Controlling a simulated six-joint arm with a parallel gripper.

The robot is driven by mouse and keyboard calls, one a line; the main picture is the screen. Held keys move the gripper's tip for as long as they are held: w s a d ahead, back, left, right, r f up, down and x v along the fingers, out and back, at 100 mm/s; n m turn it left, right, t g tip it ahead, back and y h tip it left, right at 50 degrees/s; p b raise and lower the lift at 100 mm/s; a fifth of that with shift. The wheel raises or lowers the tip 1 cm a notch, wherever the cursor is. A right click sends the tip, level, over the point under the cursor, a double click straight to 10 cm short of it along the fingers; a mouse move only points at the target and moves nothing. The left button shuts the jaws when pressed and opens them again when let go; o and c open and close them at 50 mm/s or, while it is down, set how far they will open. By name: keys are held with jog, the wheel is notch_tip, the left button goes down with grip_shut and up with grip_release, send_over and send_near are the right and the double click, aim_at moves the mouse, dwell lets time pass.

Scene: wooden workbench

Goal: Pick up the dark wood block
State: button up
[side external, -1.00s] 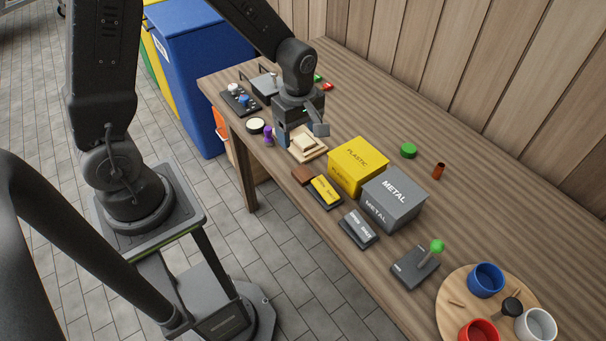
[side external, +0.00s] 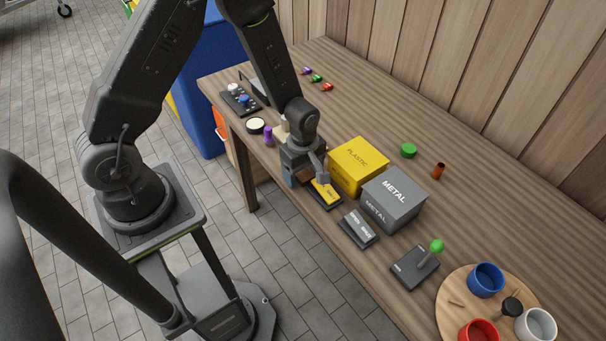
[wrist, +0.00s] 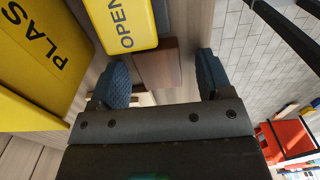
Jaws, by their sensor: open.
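The dark wood block (wrist: 157,66) lies on the bench beside the yellow switch box marked OPEN (wrist: 126,22). In the wrist view it shows between the two blue-padded fingers of my gripper (wrist: 162,68), with a gap on each side. In the side view my gripper (side external: 306,178) is low over the bench at the block, and only a small brown part of the block (side external: 305,172) shows between the fingers. My gripper is open and holds nothing.
The yellow PLASTIC box (side external: 357,168) stands close to the right of my gripper, with the grey METAL box (side external: 393,198) beyond it. A grey two-button panel (side external: 358,228) and a lever box (side external: 414,267) sit nearer. A purple piece (side external: 268,135) stands behind my gripper.

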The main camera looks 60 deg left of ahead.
jog(key=shift+c, duration=0.3)
jog(key=c, duration=0.9)
jog(key=shift+r, duration=0.1)
jog(key=shift+c, duration=0.2)
